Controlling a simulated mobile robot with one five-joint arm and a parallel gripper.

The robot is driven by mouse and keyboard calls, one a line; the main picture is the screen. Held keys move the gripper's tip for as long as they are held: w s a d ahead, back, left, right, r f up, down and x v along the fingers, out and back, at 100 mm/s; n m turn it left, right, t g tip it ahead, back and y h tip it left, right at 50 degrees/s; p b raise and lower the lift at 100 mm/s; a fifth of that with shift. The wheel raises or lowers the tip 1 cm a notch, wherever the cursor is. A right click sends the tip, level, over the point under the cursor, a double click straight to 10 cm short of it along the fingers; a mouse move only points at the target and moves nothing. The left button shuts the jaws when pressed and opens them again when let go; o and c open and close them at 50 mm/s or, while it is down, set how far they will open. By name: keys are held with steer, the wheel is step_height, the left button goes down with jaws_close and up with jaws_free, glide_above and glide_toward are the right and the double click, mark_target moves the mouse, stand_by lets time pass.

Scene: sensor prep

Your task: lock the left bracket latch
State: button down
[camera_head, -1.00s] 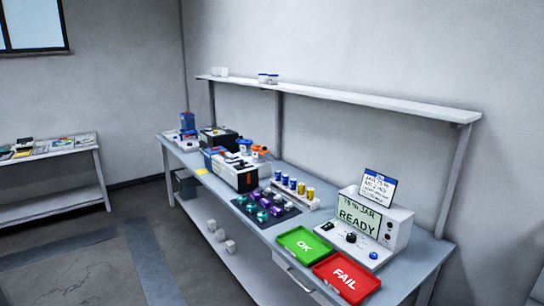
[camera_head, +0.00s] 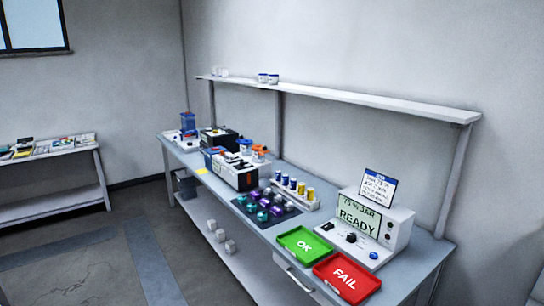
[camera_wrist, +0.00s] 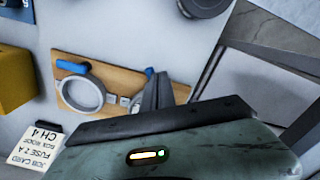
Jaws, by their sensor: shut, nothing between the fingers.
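In the wrist view a wooden board (camera_wrist: 120,72) lies on the pale surface. It carries a grey ring-shaped bracket (camera_wrist: 102,96) with a blue latch lever (camera_wrist: 73,67) on its upper edge, at the left in this picture. A second blue lever (camera_wrist: 149,72) shows further right; what it belongs to is mostly hidden behind my gripper. My gripper (camera_wrist: 158,90) is shut and empty, its fingers over the right part of the board, apart from the left ring in the picture. Whether either latch is locked I cannot tell. In the head view I cannot make out the board or my gripper.
Beside the board are a yellow block (camera_wrist: 14,78), a job card (camera_wrist: 36,146) and a dark round object (camera_wrist: 205,6). The head view shows a long bench with an OK tray (camera_head: 304,258), a FAIL tray (camera_head: 330,290), a tester (camera_head: 398,228) and a shelf (camera_head: 350,99) above.

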steer(key=shift+w+a, duration=0.25)
steer(key=shift+w, duration=0.4)
stand_by(1.1)
step_height(320, 180, up, 6)
steer(key=p, duration=0.6)
steer(key=shift+s+d, duration=0.15)
steer(key=shift+d, duration=0.15)
